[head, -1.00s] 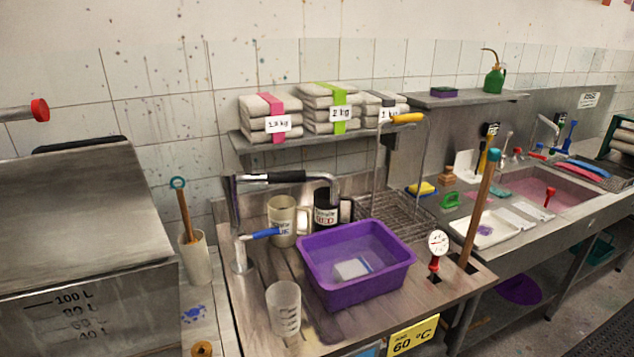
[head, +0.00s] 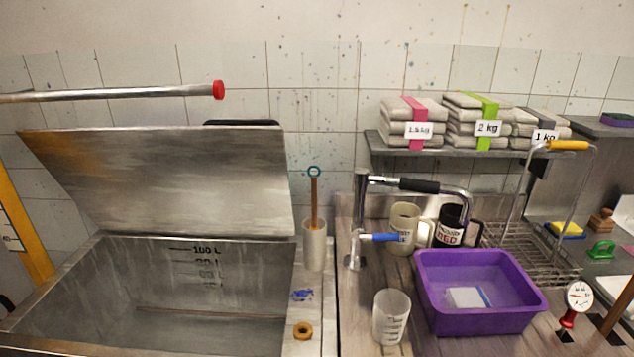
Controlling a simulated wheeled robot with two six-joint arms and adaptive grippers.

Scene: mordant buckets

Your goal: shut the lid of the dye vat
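The dye vat (head: 120,268) is a large grey metal tank at the left of the head view, with litre marks on its inner back wall. Its lid (head: 170,178) stands raised and tilted back along the rear edge, so the vat is open. A dark bar, perhaps a handle, shows just behind the lid's top right edge. The inside that I can see looks empty. Neither of my grippers shows in the head view.
A metal bar with a red end (head: 219,90) juts in above the lid. A beaker with a stirrer (head: 314,245) and a brass ring (head: 302,331) sit right of the vat. A purple basin (head: 480,312), mugs and a measuring cup (head: 391,318) stand further right.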

